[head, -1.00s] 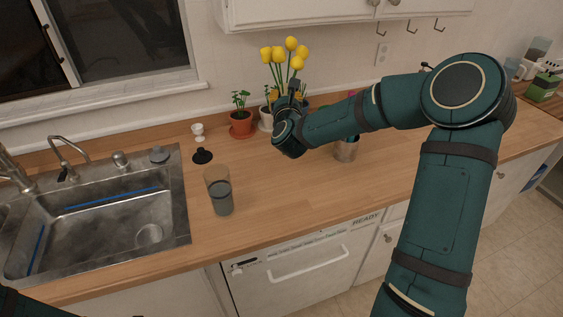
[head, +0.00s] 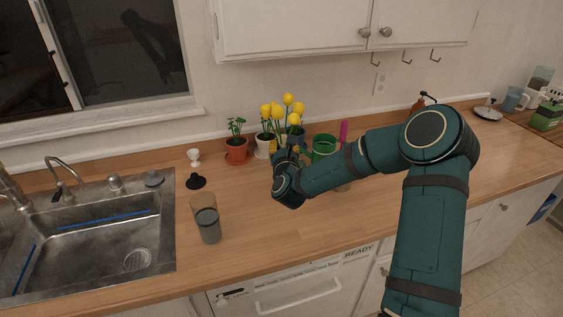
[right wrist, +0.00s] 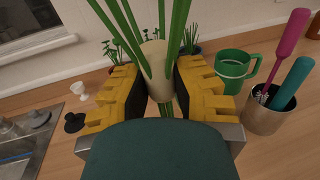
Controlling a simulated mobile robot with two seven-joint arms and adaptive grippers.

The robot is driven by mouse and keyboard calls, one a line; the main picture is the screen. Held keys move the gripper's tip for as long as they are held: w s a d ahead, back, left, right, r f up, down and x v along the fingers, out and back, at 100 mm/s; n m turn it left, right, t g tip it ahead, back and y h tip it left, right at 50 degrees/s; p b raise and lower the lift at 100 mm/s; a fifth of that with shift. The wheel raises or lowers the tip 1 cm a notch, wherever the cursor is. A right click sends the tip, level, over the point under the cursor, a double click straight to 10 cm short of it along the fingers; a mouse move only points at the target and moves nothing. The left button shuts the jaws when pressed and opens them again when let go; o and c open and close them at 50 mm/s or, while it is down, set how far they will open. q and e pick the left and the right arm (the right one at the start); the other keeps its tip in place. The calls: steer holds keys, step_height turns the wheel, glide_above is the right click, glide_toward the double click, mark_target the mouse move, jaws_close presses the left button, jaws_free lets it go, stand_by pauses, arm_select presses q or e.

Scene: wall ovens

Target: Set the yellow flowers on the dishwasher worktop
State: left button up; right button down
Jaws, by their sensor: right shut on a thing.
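The yellow flowers (head: 288,108) stand upright on green stems above my right gripper (head: 284,152), towards the back of the wooden worktop (head: 255,225). The dishwasher (head: 300,294), with a READY label, is under the worktop's front edge. My left gripper is out of view.
A red pot (head: 236,152), a white pot (head: 263,149) and a blue pot stand along the wall. A glass (head: 208,222) stands by the sink (head: 85,240). The front worktop is mostly clear.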

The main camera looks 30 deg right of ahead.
step_height(320, 180, down, 4)
stand_by(0.4)
steer(key=shift+f+b, duration=0.2)
steer(key=shift+b, duration=0.1)
steer(key=c, duration=0.9)
jaws_free()
steer(key=shift+r, duration=0.15)
steer(key=v, duration=1.2)
steer(key=shift+b, duration=0.3)
